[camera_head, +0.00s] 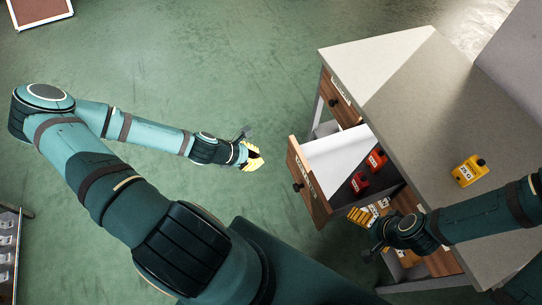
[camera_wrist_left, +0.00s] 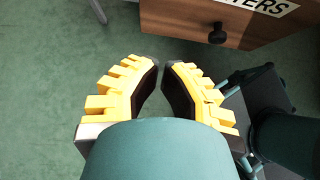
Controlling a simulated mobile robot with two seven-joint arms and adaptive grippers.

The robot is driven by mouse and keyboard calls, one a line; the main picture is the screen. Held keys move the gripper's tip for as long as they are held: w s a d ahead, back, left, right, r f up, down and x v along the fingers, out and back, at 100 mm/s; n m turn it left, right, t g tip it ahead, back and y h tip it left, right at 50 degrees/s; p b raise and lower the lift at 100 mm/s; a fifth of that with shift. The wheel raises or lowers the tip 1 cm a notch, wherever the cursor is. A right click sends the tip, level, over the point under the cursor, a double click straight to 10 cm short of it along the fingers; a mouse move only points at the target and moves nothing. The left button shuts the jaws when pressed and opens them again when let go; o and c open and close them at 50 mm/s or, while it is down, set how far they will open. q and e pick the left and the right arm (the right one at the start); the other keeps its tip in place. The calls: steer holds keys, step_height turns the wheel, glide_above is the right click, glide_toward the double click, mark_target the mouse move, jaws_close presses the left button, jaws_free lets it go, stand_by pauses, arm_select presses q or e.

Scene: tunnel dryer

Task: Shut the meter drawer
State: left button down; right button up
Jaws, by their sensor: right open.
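The meter drawer (camera_head: 303,181) stands pulled out from the grey-topped bench, with a dark knob on its wooden front. Two red meters (camera_head: 376,158) lie inside it. In the left wrist view its front (camera_wrist_left: 180,20) shows a label ending in "TERS". My left gripper (camera_head: 257,157) is in free air to the left of the drawer front, apart from it. Its yellow fingers (camera_wrist_left: 161,65) are empty, with tips close together across a narrow gap. My right gripper (camera_head: 362,216) is open beside the drawer's near side; whether it touches is unclear.
Another wooden drawer (camera_head: 340,98) sits further back in the bench (camera_head: 400,75). Yellow items show in the lower right compartment, partly hidden by my right arm. A yellow meter (camera_head: 469,171) stands on the benchtop.

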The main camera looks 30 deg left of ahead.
mark_target(292, 159)
arm_select(q)
steer(key=x, duration=0.3)
steer(key=r+b+x, duration=0.1)
steer(key=x, duration=0.3)
steer(key=w+b+x, duration=0.1)
steer(key=x, duration=0.3)
steer(key=shift+d+r, duration=0.2)
steer(key=shift+d, duration=0.2)
steer(key=shift+w+d+b, duration=0.3)
steer(key=shift+w+d, duration=0.05)
steer(key=shift+w, duration=0.15)
arm_select(e)
steer(key=shift+f, duration=1.45)
arm_select(q)
steer(key=shift+d, duration=0.1)
